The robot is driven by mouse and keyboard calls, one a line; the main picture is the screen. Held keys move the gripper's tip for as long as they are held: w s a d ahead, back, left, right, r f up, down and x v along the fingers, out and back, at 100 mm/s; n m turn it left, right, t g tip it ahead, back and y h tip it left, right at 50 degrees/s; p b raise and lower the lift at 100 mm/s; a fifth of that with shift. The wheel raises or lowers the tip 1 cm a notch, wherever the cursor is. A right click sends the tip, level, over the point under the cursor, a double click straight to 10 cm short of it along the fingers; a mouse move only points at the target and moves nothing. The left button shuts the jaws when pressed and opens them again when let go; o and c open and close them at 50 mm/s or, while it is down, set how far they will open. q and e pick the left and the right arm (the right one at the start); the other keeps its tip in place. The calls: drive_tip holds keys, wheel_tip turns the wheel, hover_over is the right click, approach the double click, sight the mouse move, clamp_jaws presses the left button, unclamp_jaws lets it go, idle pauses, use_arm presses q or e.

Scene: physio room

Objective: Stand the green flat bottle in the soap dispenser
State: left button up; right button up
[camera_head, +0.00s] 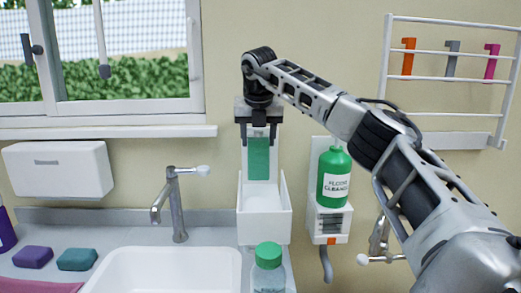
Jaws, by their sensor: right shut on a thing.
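The green flat bottle (259,163) hangs upright from my right gripper (258,130), which is shut on its top end. Its lower end is above the open tray of the white soap dispenser (265,226), in front of the dispenser's tall back plate. A gap shows between the bottle and the tray floor. I cannot tell how far the bottle is from the back plate. The gripper points down, with its arm coming in from the right. My left gripper is not in view.
A second white holder (329,224) with a green floor cleaner bottle (334,178) is on the wall just right. A clear green-capped bottle (268,268) stands in front. A tap (175,205), sink (165,262) and two soap bars (76,259) are left.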

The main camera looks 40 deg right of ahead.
sight(260, 150)
drive_tip(key=f, duration=0.1)
drive_tip(key=d+f, duration=0.1)
drive_tip(key=f, duration=0.1)
drive_tip(key=shift+f, duration=0.2)
drive_tip(key=shift+a+f, duration=0.15)
drive_tip(key=shift+f, duration=0.1)
drive_tip(key=o, duration=1.4)
drive_tip(key=shift+o, duration=0.2)
drive_tip(key=v, duration=1.2)
drive_tip(key=shift+b, duration=0.35)
